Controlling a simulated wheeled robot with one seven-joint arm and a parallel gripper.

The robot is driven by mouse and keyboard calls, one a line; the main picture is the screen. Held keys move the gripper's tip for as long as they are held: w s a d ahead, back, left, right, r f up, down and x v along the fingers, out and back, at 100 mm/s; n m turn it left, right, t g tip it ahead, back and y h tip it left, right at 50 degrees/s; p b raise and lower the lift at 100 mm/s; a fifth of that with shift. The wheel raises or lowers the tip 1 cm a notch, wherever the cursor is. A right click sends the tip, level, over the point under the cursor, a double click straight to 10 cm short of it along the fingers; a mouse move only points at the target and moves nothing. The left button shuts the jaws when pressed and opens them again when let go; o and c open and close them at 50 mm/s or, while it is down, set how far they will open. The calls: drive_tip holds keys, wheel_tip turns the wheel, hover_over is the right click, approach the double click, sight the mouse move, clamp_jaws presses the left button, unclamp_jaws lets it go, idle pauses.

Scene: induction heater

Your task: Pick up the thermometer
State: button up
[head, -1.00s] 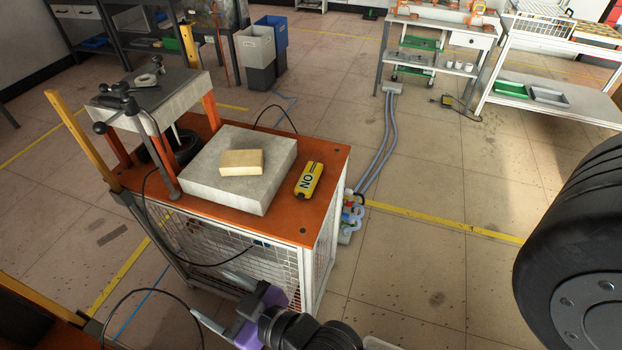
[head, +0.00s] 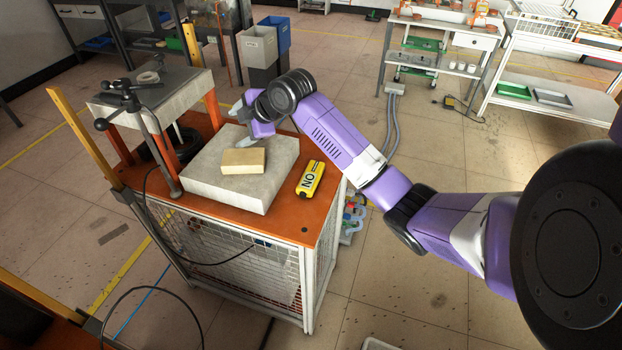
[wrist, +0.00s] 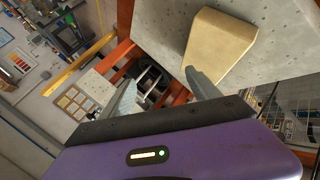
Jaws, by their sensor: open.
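A yellow handheld device marked "NO" (head: 311,180) lies on the orange tabletop (head: 283,210), right of the grey slab. It may be the thermometer, but I cannot tell for sure; no other thermometer is clear. My gripper (head: 240,127) is above the far part of the grey slab, behind the tan block and to the upper left of the yellow device, apart from it. In the wrist view my gripper (wrist: 163,90) has its two fingers wide apart with nothing between them. The yellow device does not show clearly in the wrist view.
The grey slab (head: 215,190) bears a tan block (head: 243,161), also close beside one finger in the wrist view (wrist: 218,45). A grey stand with a clamp handle (head: 125,92) rises at the left. The orange tabletop around the yellow device is clear.

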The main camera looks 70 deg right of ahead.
sight(313, 171)
drive_tip(key=s+d+n+g, duration=0.1)
drive_tip(key=s+d, duration=0.1)
drive_tip(key=s+d+f+n+g, duration=0.1)
drive_tip(key=s+d, duration=0.1)
drive_tip(key=s+d+f+g, duration=0.1)
drive_tip(key=s+d, duration=0.1)
drive_tip(key=s, duration=0.1)
drive_tip(key=shift+d+n+g, duration=0.4)
drive_tip(key=s+f+n+g, duration=0.1)
drive_tip(key=s+n+g, duration=0.1)
drive_tip(key=s, duration=0.1)
drive_tip(key=s+f+n+g+y, duration=0.1)
drive_tip(key=s, duration=0.3)
drive_tip(key=s+f+n+g, duration=0.2)
drive_tip(key=s, duration=0.2)
drive_tip(key=shift+a+n+g+y, duration=0.3)
drive_tip(key=shift+a+y, duration=0.1)
drive_tip(key=shift+s+f, duration=0.25)
drive_tip(key=shift+f, duration=0.5)
drive_tip(key=shift+f+p, duration=0.9)
drive_tip(key=shift+f, duration=2.2)
clamp_jaws()
